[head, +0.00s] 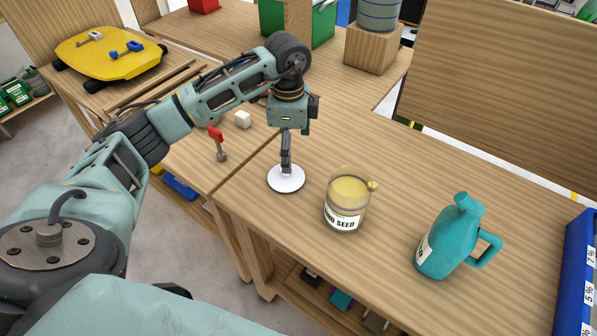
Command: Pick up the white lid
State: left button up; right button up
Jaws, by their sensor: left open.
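The white lid (286,184) is a round white disc lying on the wooden table, left of the glass jar. My left gripper (286,168) points straight down over the lid, with its fingertips at the lid's middle. The fingers look slim from this angle and hide the centre of the lid; I cannot tell whether they touch it. The gripper is open. My right gripper is not in view.
A labelled glass jar (346,205) with yellowish contents stands just right of the lid. A teal jug (453,240) stands farther right. Bare table (300,228) lies in front of the lid.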

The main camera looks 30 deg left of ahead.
pick_arm(q)
jog(key=shift+s+a+f, duration=0.25)
jog(key=shift+s+f, duration=0.1)
jog(key=shift+s, duration=0.2)
jog(key=f, duration=0.1)
jog(key=s+f+p, duration=0.1)
jog(key=shift+f+p, duration=0.3)
jog(key=shift+f, duration=0.1)
notch_tip(320, 180, down, 3)
jog(key=shift+r, duration=0.15)
jog(key=shift+f+p, duration=0.3)
jog(key=shift+f, duration=0.1)
jog(key=c, duration=0.9)
jog(key=shift+s+d, duration=0.1)
jog(key=shift+s, duration=0.1)
jog(key=c, duration=0.6)
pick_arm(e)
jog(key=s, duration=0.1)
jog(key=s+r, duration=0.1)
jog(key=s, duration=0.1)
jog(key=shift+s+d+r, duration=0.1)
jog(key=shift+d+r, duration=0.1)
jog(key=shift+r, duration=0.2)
pick_arm(q)
jog(key=shift+s+f, duration=0.1)
